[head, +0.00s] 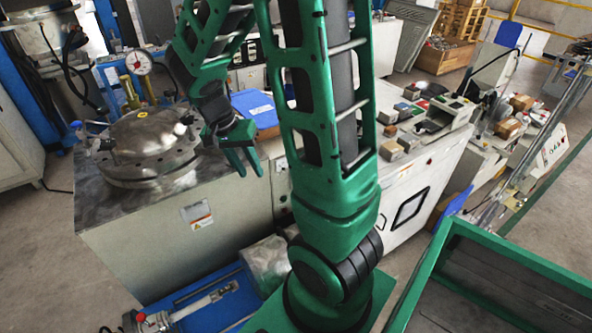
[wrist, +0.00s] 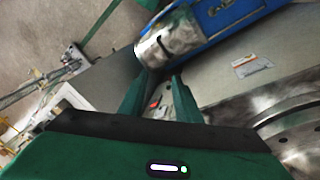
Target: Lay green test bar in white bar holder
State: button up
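My gripper (head: 246,173) hangs above the left cabinet, between the round metal vessel and the blue box. It also shows in the wrist view (wrist: 160,78), where its two green fingers stand apart with nothing held between them. I cannot make out a green test bar in either view. I cannot make out a white bar holder either. My arm hides part of the middle of the head view, including some of the bench top.
A round metal vessel (head: 150,150) stands on the left cabinet (head: 180,245). A blue box (head: 255,107) is behind my gripper. Several small blocks and devices crowd the white bench (head: 425,175) at right. A green-rimmed bin (head: 520,262) is at lower right.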

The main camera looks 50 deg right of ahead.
jog(key=s+r+n+y, duration=0.1)
jog(key=s+r+n, duration=0.2)
jog(key=s, duration=0.6)
jog(key=s+r+n+t+y, duration=0.1)
jog(key=s+r+n+y, duration=0.1)
jog(key=s+r, duration=0.4)
jog(key=s+n, duration=0.1)
jog(key=s, duration=0.1)
jog(key=shift+s+a+t, duration=0.3)
jog(key=shift+s+a, duration=0.05)
jog(key=shift+w+f, duration=0.3)
jog(key=shift+w, duration=0.25)
